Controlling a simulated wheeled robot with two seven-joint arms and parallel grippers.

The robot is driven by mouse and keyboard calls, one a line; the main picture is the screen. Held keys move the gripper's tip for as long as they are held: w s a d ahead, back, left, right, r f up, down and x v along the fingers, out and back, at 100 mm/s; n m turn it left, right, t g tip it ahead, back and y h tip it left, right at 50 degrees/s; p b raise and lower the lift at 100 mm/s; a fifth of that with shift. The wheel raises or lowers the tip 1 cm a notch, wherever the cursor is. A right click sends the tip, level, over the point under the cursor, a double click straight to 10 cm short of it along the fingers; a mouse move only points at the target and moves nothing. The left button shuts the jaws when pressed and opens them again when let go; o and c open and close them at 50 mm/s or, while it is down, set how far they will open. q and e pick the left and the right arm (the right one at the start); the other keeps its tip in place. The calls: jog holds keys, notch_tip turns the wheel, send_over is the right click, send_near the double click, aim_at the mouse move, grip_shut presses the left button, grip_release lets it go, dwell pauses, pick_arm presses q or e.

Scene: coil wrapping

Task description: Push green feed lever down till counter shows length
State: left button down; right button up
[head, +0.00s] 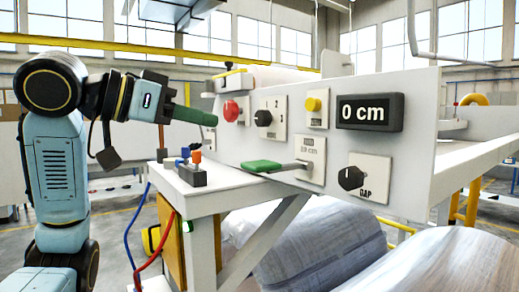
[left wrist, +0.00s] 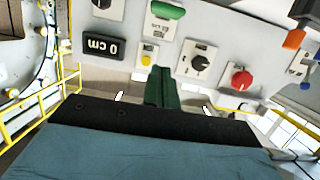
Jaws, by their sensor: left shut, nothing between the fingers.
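The green feed lever (head: 262,166) sticks out from its plate on the white panel in the head view, its handle pointing left and roughly level. It also shows at the top of the left wrist view (left wrist: 167,10). The counter (head: 369,112) on the panel reads 0 cm; it appears upside down in the left wrist view (left wrist: 103,46). My left gripper (head: 212,120) has green fingers, shut and empty. In the head view it shows above and left of the lever, apart from it, close to the red button. My right gripper is out of view.
The panel (head: 400,150) also carries a red button (head: 231,110), a black selector knob (head: 263,118), a yellow button (head: 313,104) and a black GAP knob (head: 351,178). Small orange and blue toggles (head: 190,158) stand on a block below my gripper. Wrapped coils (head: 310,240) lie beneath.

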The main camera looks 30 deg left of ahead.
pick_arm(q)
jog(key=p, duration=0.2)
send_over(249, 164)
notch_tip(249, 164, down, 2)
jog(key=shift+s+f, duration=0.1)
jog(key=shift+w+d+f+b, duration=0.1)
jog(key=shift+f+b, duration=0.15)
jog(key=shift+f, duration=0.4)
jog(key=shift+w+d+f+b, duration=0.1)
jog(key=shift+f+b, duration=0.15)
jog(key=shift+f, duration=0.35)
jog(key=shift+s+a+f, duration=0.1)
jog(key=shift+f, duration=0.7)
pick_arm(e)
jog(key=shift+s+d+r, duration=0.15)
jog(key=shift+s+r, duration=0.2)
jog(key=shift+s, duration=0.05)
